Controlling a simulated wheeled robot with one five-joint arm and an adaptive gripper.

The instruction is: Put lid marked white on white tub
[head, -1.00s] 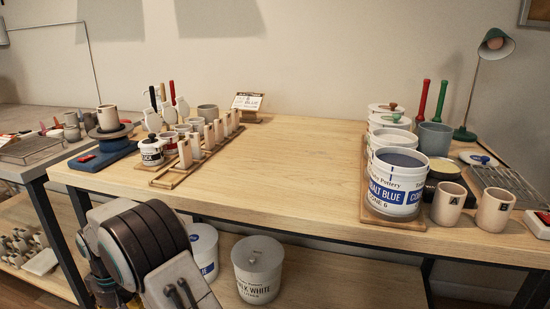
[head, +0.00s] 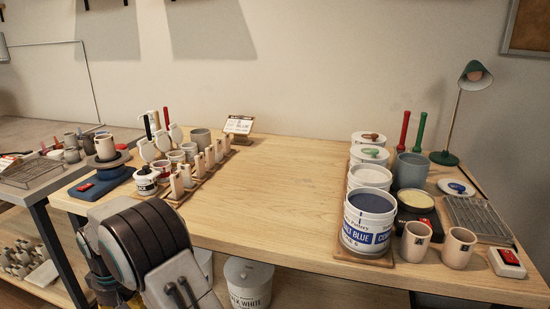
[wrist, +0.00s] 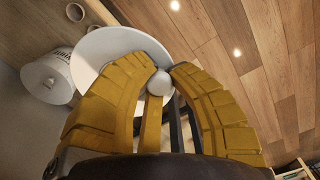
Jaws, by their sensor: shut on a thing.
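My gripper (wrist: 157,72) shows in the wrist view. Its yellow fingers are shut on the pale round knob of a white lid (wrist: 115,45), whose disc spreads beyond the fingertips. In the head view the gripper and the lid are hidden. A row of white tubs stands at the right of the table. An open tub with pale contents, seemingly the white tub (head: 370,175), is second from the front.
A blue-knobbed lid (head: 456,187), cups (head: 415,242), a wire rack (head: 480,220) and a lamp (head: 474,75) are right of the tubs. Tools and small jars (head: 146,182) stand at left. The middle of the table (head: 280,195) is clear. A lidded chalk white bucket (head: 248,283) stands below.

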